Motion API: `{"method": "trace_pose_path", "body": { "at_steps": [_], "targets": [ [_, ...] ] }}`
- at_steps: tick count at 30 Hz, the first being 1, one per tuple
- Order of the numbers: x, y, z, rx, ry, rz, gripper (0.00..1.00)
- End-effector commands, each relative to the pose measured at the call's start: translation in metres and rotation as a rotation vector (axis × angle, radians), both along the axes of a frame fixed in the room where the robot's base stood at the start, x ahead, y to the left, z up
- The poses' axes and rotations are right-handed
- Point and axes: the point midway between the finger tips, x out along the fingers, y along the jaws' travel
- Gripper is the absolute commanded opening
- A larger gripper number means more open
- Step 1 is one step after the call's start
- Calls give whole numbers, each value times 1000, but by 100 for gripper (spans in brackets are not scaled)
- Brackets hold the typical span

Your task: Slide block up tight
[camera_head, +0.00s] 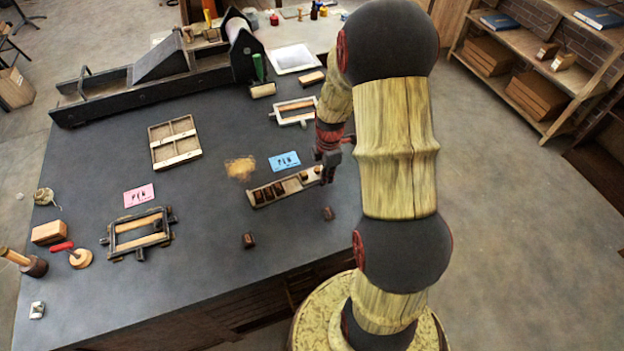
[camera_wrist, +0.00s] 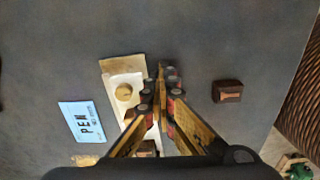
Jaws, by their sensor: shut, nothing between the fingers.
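My gripper (camera_head: 328,166) is shut and empty at the tray's right end. In the wrist view the gripper (camera_wrist: 165,95) points down over the edge of the tray (camera_wrist: 121,64). A round knob (camera_wrist: 123,92) shows in the tray there. My fingers hide much of the blocks in that view. I cannot tell whether the fingertips touch anything, or whether the blocks sit tight together.
Loose dark blocks lie in front of the tray, one at left (camera_head: 248,240) and one near my arm (camera_head: 328,213). A blue card (camera_head: 285,161) lies behind the tray, a pink card (camera_head: 139,195) farther left. A metal frame (camera_head: 138,232) and a compartment tray (camera_head: 175,142) lie left.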

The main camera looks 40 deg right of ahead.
Motion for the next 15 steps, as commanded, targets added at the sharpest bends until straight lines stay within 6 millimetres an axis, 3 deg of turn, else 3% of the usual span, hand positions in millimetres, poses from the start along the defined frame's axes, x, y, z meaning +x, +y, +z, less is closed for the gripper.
{"method": "trace_pose_path", "body": {
  "at_steps": [15],
  "targets": [
    [-2,-5,0,0,0,1,0]
  ]
}}
